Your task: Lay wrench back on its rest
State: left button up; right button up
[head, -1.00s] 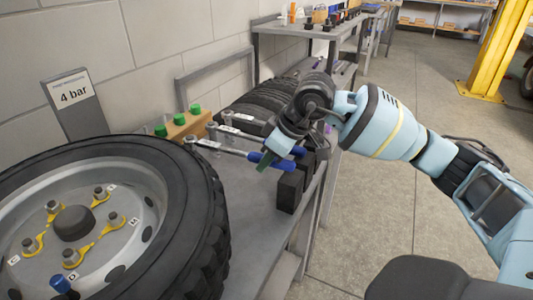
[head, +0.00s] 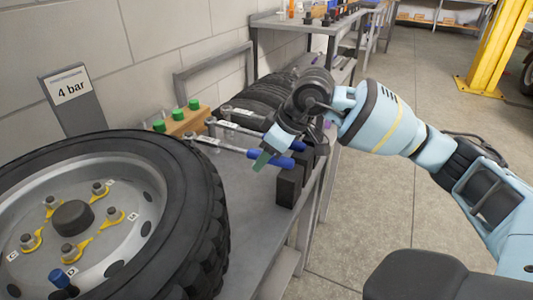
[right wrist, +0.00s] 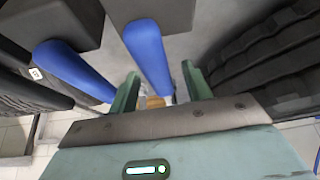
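Wrenches with blue handles lie side by side on the bench beside the tyre. The nearest wrench's blue handle (head: 271,160) reaches over to the black blocks (head: 290,187) at the bench edge. A second blue handle (head: 286,141) lies just behind it. My right gripper (head: 267,157) is at these handles, its green fingers pointing down. In the right wrist view the fingers (right wrist: 162,88) stand apart, with one blue handle (right wrist: 149,55) ending between them and gaps on both sides. Another blue handle (right wrist: 75,70) lies to the left. My left gripper is out of view.
A large wheel (head: 203,232) with yellow nut markers fills the left. A wooden block with green caps (head: 184,121) stands behind the wrenches. A "4 bar" sign (head: 70,87) is at the wall.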

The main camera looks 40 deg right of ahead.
jog(key=shift+f, duration=0.15)
jog(key=shift+s+d+r, duration=0.1)
jog(key=shift+s+r, duration=0.1)
jog(key=shift+r, duration=0.25)
jog(key=p+v, duration=0.1)
jog(key=v, duration=0.5)
jog(key=shift+s+d+r, duration=0.15)
jog(key=shift+s+r, duration=0.1)
jog(key=shift+r, duration=0.2)
